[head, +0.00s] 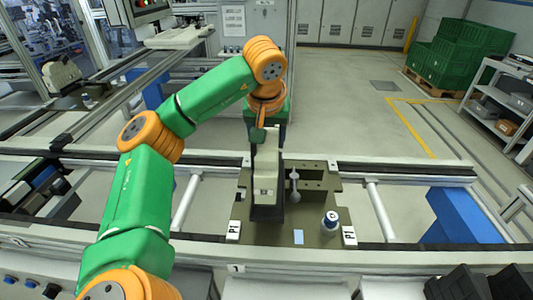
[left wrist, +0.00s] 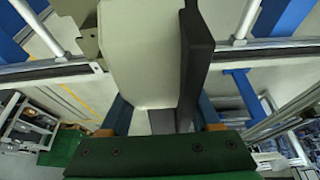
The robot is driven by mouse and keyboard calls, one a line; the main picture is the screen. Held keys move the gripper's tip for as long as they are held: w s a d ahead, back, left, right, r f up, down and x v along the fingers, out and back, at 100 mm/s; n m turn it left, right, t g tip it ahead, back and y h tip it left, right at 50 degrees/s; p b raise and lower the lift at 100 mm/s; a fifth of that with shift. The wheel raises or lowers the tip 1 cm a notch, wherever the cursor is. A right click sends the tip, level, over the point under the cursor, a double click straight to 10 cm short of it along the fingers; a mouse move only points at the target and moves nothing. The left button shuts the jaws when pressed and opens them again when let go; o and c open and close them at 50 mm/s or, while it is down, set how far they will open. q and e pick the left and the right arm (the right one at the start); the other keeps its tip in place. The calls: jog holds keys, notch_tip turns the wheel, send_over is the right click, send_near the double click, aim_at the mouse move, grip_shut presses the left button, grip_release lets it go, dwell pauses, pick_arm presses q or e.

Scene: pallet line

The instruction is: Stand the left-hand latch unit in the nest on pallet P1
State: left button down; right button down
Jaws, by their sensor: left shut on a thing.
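The latch unit (head: 266,178), cream with a dark side plate, stands roughly upright over the left half of pallet P1 (head: 318,237). It also fills the middle of the left wrist view (left wrist: 145,55), with its dark plate on the right. My left gripper (head: 266,135) is at its far upper end and shut on it; in the left wrist view its fingers (left wrist: 160,118) lie either side of the unit. The unit hides the nest, so I cannot tell whether its foot is seated or just above. My right gripper is not in view.
Green crates (head: 455,55) stand far right.

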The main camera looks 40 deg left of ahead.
pick_arm(q)
jog(key=shift+w+a+f, duration=0.15)
jog(key=shift+a+f, duration=0.05)
jog(key=shift+f, duration=0.1)
notch_tip(320, 180, down, 4)
jog(key=shift+w+r, duration=0.15)
jog(key=shift+a, duration=0.1)
jog(key=shift+f, duration=0.25)
jog(key=shift+c, duration=0.6)
grip_release()
jog(key=shift+r, duration=0.15)
jog(key=shift+r, duration=0.1)
